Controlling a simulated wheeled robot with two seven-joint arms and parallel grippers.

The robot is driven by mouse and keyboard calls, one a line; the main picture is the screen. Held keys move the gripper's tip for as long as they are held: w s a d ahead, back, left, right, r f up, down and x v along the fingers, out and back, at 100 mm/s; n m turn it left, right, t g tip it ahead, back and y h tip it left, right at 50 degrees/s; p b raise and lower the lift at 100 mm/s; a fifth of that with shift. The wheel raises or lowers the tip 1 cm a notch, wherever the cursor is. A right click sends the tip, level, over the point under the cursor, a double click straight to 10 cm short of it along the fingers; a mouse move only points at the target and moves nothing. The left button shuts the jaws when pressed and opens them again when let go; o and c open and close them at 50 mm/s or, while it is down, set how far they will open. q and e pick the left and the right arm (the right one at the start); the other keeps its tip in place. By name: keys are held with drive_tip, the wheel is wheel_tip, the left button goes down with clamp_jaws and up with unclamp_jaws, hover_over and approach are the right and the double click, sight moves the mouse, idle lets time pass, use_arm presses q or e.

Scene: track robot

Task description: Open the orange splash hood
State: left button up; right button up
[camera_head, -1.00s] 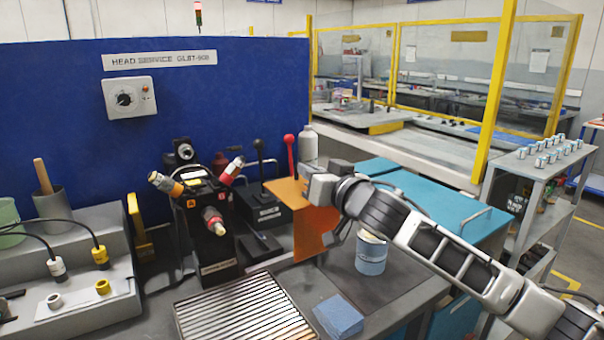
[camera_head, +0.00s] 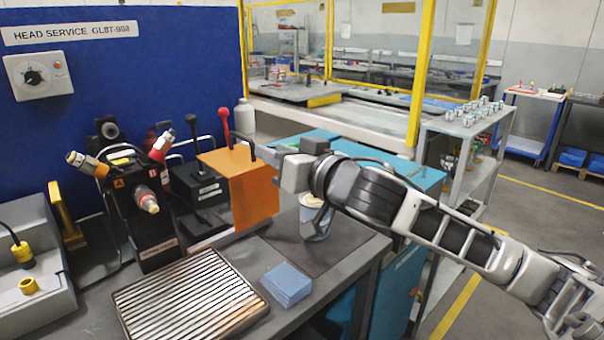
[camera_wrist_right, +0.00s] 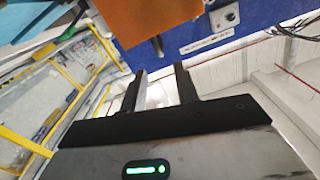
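The orange splash hood (camera_head: 254,196) stands on the bench beside the black multi-head unit (camera_head: 146,205), its flat top level and its front panel hanging down. In the wrist view the hood (camera_wrist_right: 150,14) fills the top edge, beyond the fingertips, with a small dark part below its edge. My right gripper (camera_head: 259,153) is at the upper right edge of the hood, its dark fingers partly hidden. In the wrist view its fingers (camera_wrist_right: 161,71) are apart with nothing between them. I cannot tell whether a finger touches the hood. My left gripper is out of view.
A slatted tray (camera_head: 190,299) and a blue pad (camera_head: 287,284) lie on the bench front. A blue-grey tin (camera_head: 314,218) stands right of the hood, under my right arm. Black and red levers (camera_head: 224,126) rise behind the hood. A grey shelf cart (camera_head: 465,145) stands at right.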

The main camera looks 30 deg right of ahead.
drive_tip(key=s+b, duration=0.2)
drive_tip(key=s, duration=0.4)
drive_tip(key=shift+d, duration=0.45)
drive_tip(key=shift+s, duration=0.1)
drive_tip(key=s+f+g+h, duration=0.2)
drive_tip(key=s+f+g, duration=0.1)
drive_tip(key=f, duration=0.9)
drive_tip(key=s+f+g+h, duration=0.2)
drive_tip(key=s+f+g, duration=0.2)
drive_tip(key=f, duration=0.7)
drive_tip(key=s+a+f+n+g+y, duration=0.1)
drive_tip(key=s+a+f+g, duration=0.3)
drive_tip(key=s+f, duration=0.3)
drive_tip(key=s+a+f+n+g+y, duration=0.1)
drive_tip(key=s+a+f+n+g, duration=0.15)
drive_tip(key=s+a+f, duration=0.45)
drive_tip(key=w+a+f+t+y, duration=0.2)
drive_tip(key=w+a+f+t, duration=0.1)
drive_tip(key=w+f+t, duration=0.1)
drive_tip(key=shift+w+a+t, duration=0.15)
drive_tip(key=shift+w+t, duration=0.7)
drive_tip(key=shift+t, duration=0.3)
